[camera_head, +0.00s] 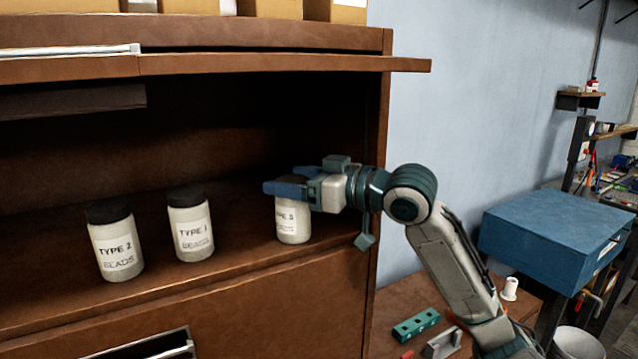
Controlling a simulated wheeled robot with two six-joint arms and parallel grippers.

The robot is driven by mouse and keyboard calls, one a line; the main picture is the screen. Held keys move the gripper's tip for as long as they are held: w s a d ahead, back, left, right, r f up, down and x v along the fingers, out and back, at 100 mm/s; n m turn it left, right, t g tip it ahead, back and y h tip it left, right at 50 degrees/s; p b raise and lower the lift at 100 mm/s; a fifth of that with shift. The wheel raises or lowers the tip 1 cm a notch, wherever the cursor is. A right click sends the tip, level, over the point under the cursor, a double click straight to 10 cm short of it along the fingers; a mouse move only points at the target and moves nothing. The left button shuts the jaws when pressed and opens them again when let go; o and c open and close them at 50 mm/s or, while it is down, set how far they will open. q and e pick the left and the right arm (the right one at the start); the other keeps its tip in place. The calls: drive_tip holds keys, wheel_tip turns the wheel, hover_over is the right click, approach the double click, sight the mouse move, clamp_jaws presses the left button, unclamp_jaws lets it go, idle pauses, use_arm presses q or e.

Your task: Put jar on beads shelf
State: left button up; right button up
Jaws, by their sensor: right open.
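Three white jars with labels stand on the brown beads shelf (240,258). One jar (116,246) with a black lid reads TYPE 2 BEADS and stands at the left. A second jar (192,228) with a black lid reads TYPE 1 BEADS, to its right. A third jar (293,224) stands near the shelf's right end, its top hidden by my right gripper (286,189). My right gripper is open at the top of this third jar; I cannot tell if the fingers touch it. My left gripper is out of view.
An upper board (400,64) juts out above the shelf. The cabinet's right side wall (377,150) stands close to my right arm. A blue box (550,228) is at the right. A green block (415,325) lies on a lower surface.

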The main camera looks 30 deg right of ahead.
drive_tip(key=b+v, duration=1.2)
idle(0.5)
drive_tip(key=shift+f, duration=0.1)
drive_tip(key=shift+w, duration=0.1)
idle(0.4)
